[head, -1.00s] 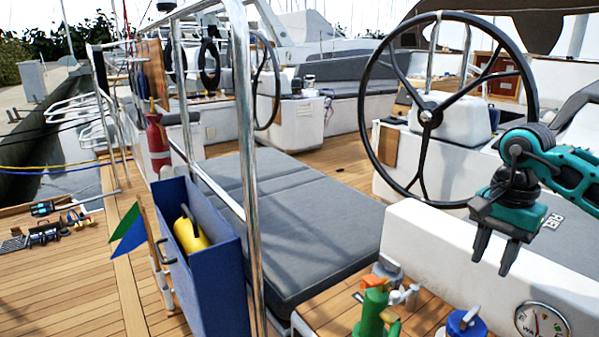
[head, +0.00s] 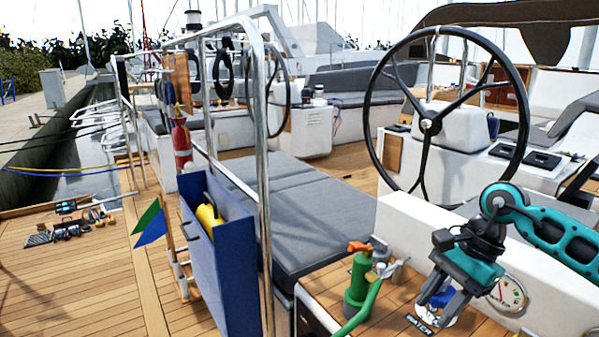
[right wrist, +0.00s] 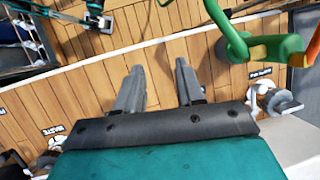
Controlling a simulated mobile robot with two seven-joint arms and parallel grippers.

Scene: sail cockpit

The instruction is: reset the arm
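My right gripper (head: 428,308) hangs from the teal and black arm at the lower right of the head view. Its two dark fingers are apart and point down over the wooden counter (head: 400,297). In the right wrist view the gripper (right wrist: 158,65) is open, with only wood planks between the fingers. A blue cap (head: 438,299) shows partly behind the fingers; I cannot tell the gap between them. My left gripper is not recognisable in either view.
A green pump with an orange top (head: 357,285) stands left of the gripper, and its green handle (right wrist: 270,47) shows in the right wrist view. A gauge (head: 508,293) is on the white wall. A steering wheel (head: 427,123) and blue box (head: 222,260) stand nearby.

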